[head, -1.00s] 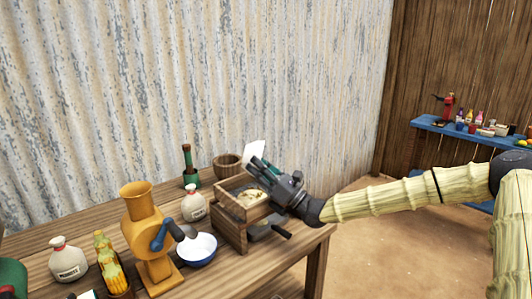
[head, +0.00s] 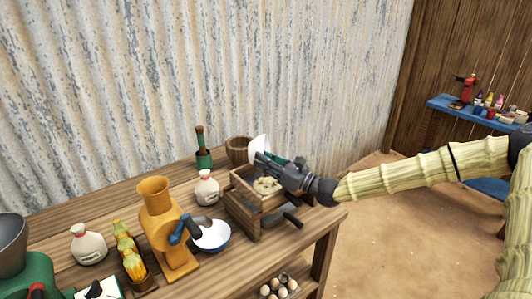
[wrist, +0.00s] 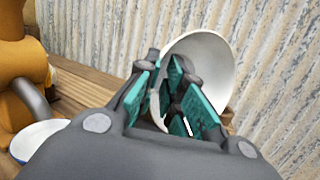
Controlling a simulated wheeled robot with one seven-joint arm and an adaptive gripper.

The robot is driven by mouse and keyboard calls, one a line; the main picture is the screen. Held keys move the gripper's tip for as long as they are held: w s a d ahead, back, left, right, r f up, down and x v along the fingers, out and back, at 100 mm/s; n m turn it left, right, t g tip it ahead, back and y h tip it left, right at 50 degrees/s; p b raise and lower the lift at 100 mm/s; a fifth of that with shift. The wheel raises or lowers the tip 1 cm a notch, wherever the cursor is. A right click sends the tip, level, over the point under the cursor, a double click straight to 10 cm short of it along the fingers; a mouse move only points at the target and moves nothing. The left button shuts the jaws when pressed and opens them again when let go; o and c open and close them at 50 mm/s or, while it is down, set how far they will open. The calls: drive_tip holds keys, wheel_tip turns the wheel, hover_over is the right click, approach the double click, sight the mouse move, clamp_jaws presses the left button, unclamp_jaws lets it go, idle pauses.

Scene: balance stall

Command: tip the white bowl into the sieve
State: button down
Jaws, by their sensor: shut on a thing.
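My gripper (head: 279,166) is shut on the white bowl (head: 259,146), which is tipped up on its side above the wooden sieve box. In the wrist view the white bowl (wrist: 205,62) stands steeply tilted between the green-padded fingers of my gripper (wrist: 178,95). The sieve (head: 241,204) is a square wooden frame on the table, with pale grainy stuff (head: 267,185) lying inside it. My gripper hides part of the bowl and the far side of the sieve.
A yellow hand mill (head: 165,225) stands left of the sieve, with a blue-rimmed bowl (head: 212,236) under its spout. The corrugated wall is behind.

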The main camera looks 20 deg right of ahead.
sight(251, 156)
drive_tip(key=shift+s+r+p, duration=0.25)
drive_tip(key=shift+r+p, duration=0.6)
drive_tip(key=shift+p, duration=0.35)
drive_tip(key=shift+w+a+r+n+g+h+p, duration=0.15)
drive_tip(key=shift+a+n+g+h+p, duration=0.35)
drive_tip(key=shift+p, duration=0.65)
drive_tip(key=shift+w+r+g+h+p, duration=0.15)
drive_tip(key=shift+g+h+p, duration=0.15)
drive_tip(key=shift+p, duration=0.8)
drive_tip(key=g+h+p, duration=0.1)
drive_tip(key=p, duration=0.1)
drive_tip(key=a+n+g+h+p, duration=0.1)
drive_tip(key=p, duration=0.2)
drive_tip(key=a+g+h+p, duration=0.1)
drive_tip(key=p, duration=0.2)
drive_tip(key=shift+w+r+n, duration=0.25)
drive_tip(key=shift+w+n, duration=0.05)
drive_tip(key=shift+w, duration=0.05)
drive_tip(key=shift+w+a+f+g+h+p, duration=0.1)
drive_tip(key=shift+f+g+h+p, duration=0.3)
drive_tip(key=shift+h+p, duration=0.4)
drive_tip(key=shift+a+n+g, duration=0.1)
drive_tip(key=shift+n+g, duration=0.2)
drive_tip(key=shift+p, duration=0.4)
drive_tip(key=shift+a+f+h, duration=0.1)
drive_tip(key=shift+h, duration=0.4)
drive_tip(key=shift+w+f+g+h, duration=0.1)
drive_tip(key=shift+g+h, duration=0.3)
